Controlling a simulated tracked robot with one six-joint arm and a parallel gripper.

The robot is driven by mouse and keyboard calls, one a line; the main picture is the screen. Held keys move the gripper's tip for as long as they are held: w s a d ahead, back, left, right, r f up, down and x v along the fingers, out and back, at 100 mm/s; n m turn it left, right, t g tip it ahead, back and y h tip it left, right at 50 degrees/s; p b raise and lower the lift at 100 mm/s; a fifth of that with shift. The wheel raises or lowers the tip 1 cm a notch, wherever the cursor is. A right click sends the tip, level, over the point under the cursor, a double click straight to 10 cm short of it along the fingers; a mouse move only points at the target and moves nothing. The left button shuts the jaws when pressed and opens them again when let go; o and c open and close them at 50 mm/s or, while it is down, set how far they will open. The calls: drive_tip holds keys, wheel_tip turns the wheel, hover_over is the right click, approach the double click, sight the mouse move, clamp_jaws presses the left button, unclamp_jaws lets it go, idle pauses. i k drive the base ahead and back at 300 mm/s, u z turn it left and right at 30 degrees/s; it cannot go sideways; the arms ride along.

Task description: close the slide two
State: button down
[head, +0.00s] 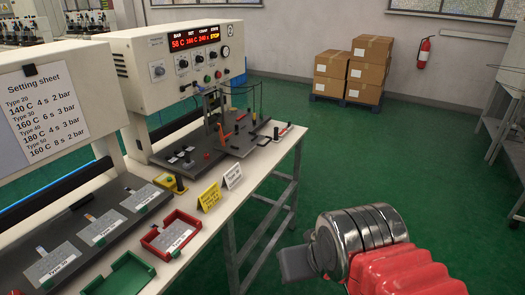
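A white press unit (183,62) with a red-lit display stands on the bench at the centre left. Below it is a dark base with a dark sliding plate (243,146) that juts out to the right, toward the bench edge. The plate carries a red lever, thin posts and small black knobs. I cannot read any mark that tells which slide is number two. My gripper (296,263) is at the lower right, in front of the bench and well apart from the plate. Its dark finger end points left; I cannot make out a gap between fingers, and no held object shows.
A red tray (150,240), a green tray (92,290), a yellow sign (209,196) and a white sign (232,176) stand along the bench. A setting sheet (42,108) hangs at left. Cardboard boxes (369,70) stand at the back. The green floor right of the bench is clear.

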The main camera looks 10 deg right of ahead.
sight(240, 143)
drive_tip(key=u, duration=0.35)
drive_tip(key=i, duration=0.9)
drive_tip(key=u, duration=0.6)
